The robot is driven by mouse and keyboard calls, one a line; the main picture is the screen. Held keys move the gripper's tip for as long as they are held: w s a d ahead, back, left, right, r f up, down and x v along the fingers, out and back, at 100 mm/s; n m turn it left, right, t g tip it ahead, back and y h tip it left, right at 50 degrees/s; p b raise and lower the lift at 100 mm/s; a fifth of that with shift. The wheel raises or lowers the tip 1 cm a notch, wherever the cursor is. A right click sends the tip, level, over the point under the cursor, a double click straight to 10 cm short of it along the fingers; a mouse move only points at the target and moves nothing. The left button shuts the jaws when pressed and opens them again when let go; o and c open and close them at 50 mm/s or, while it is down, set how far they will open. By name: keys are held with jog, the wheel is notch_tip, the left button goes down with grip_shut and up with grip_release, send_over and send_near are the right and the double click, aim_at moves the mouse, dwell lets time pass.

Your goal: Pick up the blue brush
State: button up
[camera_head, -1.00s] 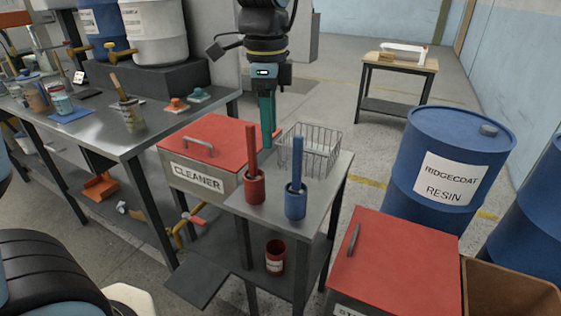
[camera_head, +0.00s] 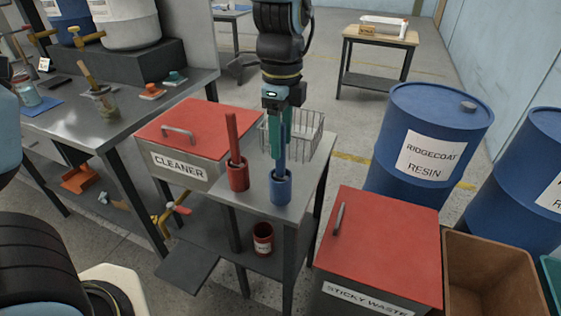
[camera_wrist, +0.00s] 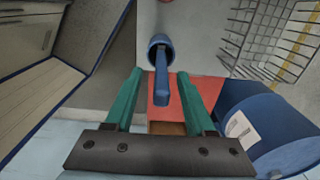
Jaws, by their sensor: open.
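The blue brush (camera_head: 281,158) stands upright in a blue cup (camera_head: 281,189) at the front of the small metal stand. My gripper (camera_head: 279,156) points down at the brush's handle, its teal fingers partly overlapping it in the head view. In the wrist view the blue handle (camera_wrist: 162,88) shows between the two open fingers (camera_wrist: 160,74), with a visible gap on each side. The blue cup (camera_wrist: 160,44) shows beyond the fingertips. The brush's lower end is hidden in the cup.
A red brush (camera_head: 232,138) stands in a red cup (camera_head: 238,176) just left of the blue cup. A wire basket (camera_head: 308,135) sits behind. A red-lidded cleaner bin (camera_head: 195,125) is at left, a red-lidded waste bin (camera_head: 385,240) at front right.

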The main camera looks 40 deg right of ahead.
aim_at(281, 164)
jog(key=shift+f, duration=1.3)
jog(key=shift+c, duration=0.3)
grip_shut()
